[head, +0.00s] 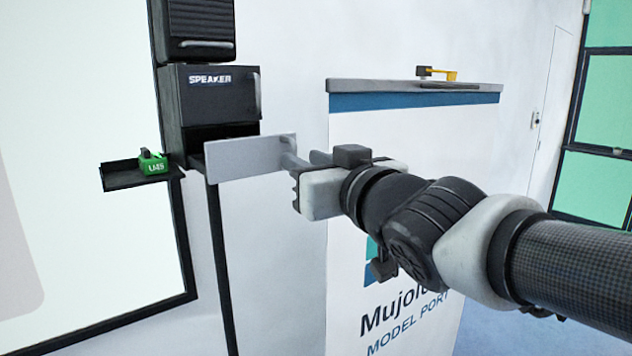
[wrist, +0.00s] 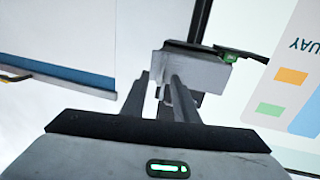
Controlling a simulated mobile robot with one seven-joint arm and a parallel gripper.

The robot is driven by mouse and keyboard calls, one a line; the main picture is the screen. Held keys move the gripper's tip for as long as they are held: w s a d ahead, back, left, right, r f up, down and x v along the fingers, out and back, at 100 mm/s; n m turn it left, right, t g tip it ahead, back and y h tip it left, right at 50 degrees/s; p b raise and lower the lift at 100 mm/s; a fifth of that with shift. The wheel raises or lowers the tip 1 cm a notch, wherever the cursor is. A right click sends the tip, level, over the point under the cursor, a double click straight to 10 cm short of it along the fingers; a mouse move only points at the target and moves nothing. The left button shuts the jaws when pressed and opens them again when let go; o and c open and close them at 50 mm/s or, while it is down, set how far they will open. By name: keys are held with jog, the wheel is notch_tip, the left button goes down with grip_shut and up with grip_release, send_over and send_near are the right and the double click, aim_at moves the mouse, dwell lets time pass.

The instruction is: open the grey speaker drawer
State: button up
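The grey speaker drawer (head: 240,160) is in the head view, below the black cabinet marked SPEAKER (head: 212,98). Its flat front stands out from the dark opening, so it is partly open. A grey handle (head: 291,160) sticks out from the drawer front towards my gripper (head: 305,166). My gripper's fingers are close together around the handle and appear shut on it. In the wrist view, the grey drawer front (wrist: 193,70) lies just beyond my gripper (wrist: 160,85). The fingers partly hide the handle there.
A small black shelf (head: 120,178) holds a green U45 block (head: 152,164) left of the drawer. A white-and-blue counter (head: 405,140) stands to the right, behind my arm. A yellow-handled item (head: 437,74) lies on its top.

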jog(key=v, duration=1.4)
jog(key=shift+s, duration=0.15)
jog(key=s+d+f+m+g+h, duration=0.1)
jog(key=d+f+g+h, duration=0.1)
jog(key=f, duration=0.5)
jog(key=s+d+f+m+g+h, duration=0.2)
jog(key=f+g, duration=0.3)
jog(key=f, duration=0.3)
jog(key=s+d+f+m+g+h, duration=0.1)
jog(key=d+f+g+h, duration=0.1)
jog(key=f, duration=0.6)
jog(key=shift+s+d+m+g+h, duration=0.25)
jog(key=shift+g+h, duration=0.25)
jog(key=shift+g, duration=0.5)
jog(key=shift+a, duration=0.15)
